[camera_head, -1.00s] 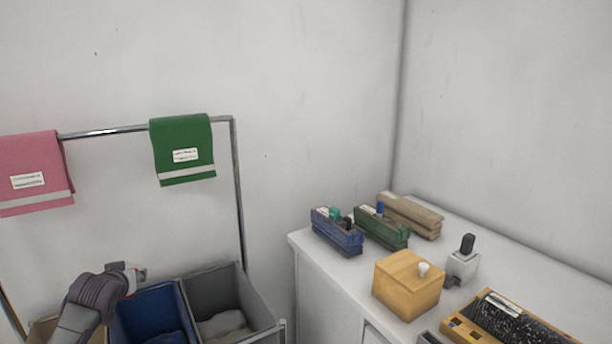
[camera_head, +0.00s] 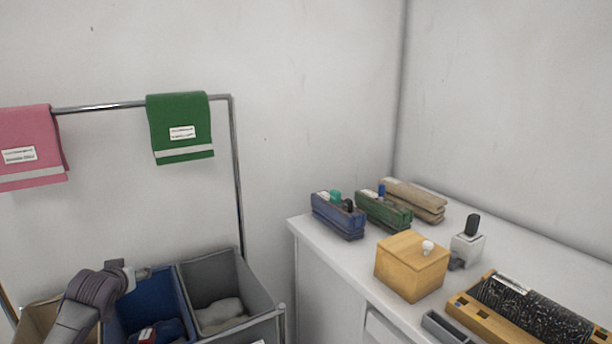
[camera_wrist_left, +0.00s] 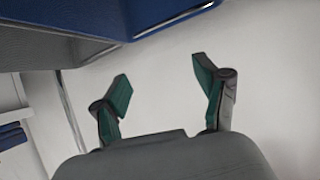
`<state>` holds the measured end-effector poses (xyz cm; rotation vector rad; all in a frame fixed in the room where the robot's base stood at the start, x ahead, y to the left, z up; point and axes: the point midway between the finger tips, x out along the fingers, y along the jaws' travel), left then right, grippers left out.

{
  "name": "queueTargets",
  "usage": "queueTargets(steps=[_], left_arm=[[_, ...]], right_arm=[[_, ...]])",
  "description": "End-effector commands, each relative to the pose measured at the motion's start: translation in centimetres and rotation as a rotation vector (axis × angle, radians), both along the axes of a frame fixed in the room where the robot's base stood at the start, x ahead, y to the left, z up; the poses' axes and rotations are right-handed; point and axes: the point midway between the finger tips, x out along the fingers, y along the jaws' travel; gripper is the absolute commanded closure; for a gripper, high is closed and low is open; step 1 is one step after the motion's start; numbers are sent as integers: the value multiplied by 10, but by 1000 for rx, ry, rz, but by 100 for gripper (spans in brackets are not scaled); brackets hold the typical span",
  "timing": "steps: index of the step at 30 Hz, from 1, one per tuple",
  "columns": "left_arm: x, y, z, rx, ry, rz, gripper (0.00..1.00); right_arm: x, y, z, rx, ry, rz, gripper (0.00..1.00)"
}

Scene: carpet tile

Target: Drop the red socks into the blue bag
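The blue bag (camera_head: 158,291) hangs at the lower left of the head view, between a tan bag and a grey bag. A small red and white item (camera_head: 147,335), which looks like the red socks, lies in the blue bag on dark blue cloth; the picture's bottom edge cuts it off. My right gripper is in neither view.
The grey bag (camera_head: 243,282) holds light cloth. A tan bag (camera_head: 36,318) is at the left. A metal rail (camera_head: 105,106) carries pink and green towels. A white cabinet (camera_head: 310,262) at the right holds boxes and brushes.

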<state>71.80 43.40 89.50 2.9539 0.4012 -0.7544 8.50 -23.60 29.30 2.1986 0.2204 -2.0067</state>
Motion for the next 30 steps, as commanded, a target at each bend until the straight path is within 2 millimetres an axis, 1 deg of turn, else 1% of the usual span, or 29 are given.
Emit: queueTargets(steps=[8,11,14,17,24,30], left_arm=[[-1,0,0,0,1,0,26],[-5,-1,3,1,-1,0,26],[-14,-4,8,2,0,-1,26],[-29,-8,16,2,0,-2,26],[-70,-19,39,2,-2,-2,26],[-93,-26,53,0,0,-1,26]], right_arm=[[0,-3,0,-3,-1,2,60],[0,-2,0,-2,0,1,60],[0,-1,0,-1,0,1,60],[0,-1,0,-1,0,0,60],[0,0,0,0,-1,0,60],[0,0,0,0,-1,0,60]])
